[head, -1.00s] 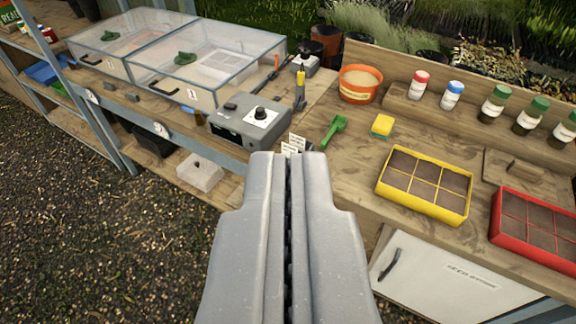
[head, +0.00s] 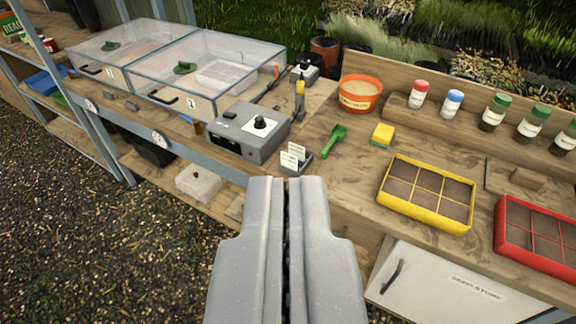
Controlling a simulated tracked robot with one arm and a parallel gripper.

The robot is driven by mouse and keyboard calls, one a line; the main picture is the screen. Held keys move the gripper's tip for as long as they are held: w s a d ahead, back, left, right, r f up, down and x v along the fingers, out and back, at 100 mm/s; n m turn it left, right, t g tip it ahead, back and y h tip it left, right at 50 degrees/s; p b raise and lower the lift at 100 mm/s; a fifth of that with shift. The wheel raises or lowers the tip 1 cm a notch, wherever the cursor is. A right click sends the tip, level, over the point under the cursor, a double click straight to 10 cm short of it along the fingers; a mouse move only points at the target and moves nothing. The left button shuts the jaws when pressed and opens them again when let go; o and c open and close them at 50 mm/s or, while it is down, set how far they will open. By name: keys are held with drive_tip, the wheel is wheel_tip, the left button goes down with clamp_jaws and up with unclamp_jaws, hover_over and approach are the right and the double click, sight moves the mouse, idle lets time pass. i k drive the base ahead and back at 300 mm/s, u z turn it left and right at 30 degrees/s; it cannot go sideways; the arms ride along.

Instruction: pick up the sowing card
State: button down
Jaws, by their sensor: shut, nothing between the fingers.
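White cards with small print, which look like the sowing card (head: 291,158), stand upright in a small grey holder (head: 303,166) near the bench's front edge. I cannot tell from here which card is which. My gripper (head: 286,180) is shut and empty, pointing forward from the bottom of the picture. Its tips show just below the card holder in the picture, apparently apart from it. The gripper hides part of the bench's front edge.
A grey control box (head: 249,132) stands left of the holder, and a green scoop (head: 333,141) lies right of it. Further right are a yellow sponge (head: 383,134), a yellow seed tray (head: 428,192) and a red tray (head: 538,236). Clear-lidded propagators (head: 205,68) stand behind left.

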sight(287, 160)
drive_tip(key=z, duration=0.35)
drive_tip(key=i, duration=1.35)
drive_tip(key=u, duration=0.05)
